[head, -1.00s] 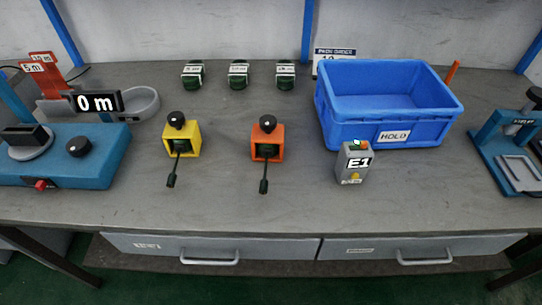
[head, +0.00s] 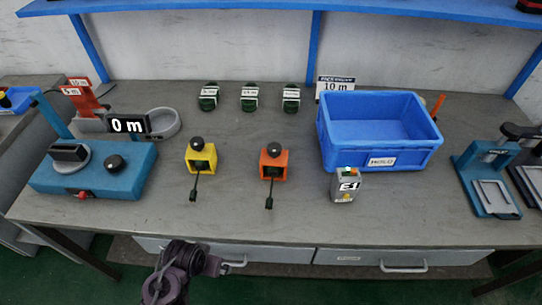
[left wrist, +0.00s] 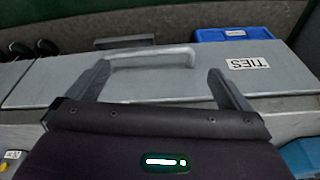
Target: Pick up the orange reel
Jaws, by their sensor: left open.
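The orange reel (head: 273,165) is a small orange box with a black knob on top and a dark lead hanging from its front. It stands on the grey bench, right of the yellow reel (head: 201,160). My left arm shows at the bottom of the head view, below the bench front and left of the orange reel; its fingertips are not clear there. In the left wrist view my left gripper (left wrist: 160,88) has its two fingers spread with nothing held. They are in front of a grey drawer and its handle (left wrist: 150,57). My right gripper is not in view.
A blue HOLD bin (head: 380,160) and a grey E1 device (head: 346,186) stand right of the orange reel. Several dark green coils (head: 249,97) lie behind it. A teal machine (head: 95,175) is at left, a teal press (head: 487,180) at right. Bench in front of the reels is clear.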

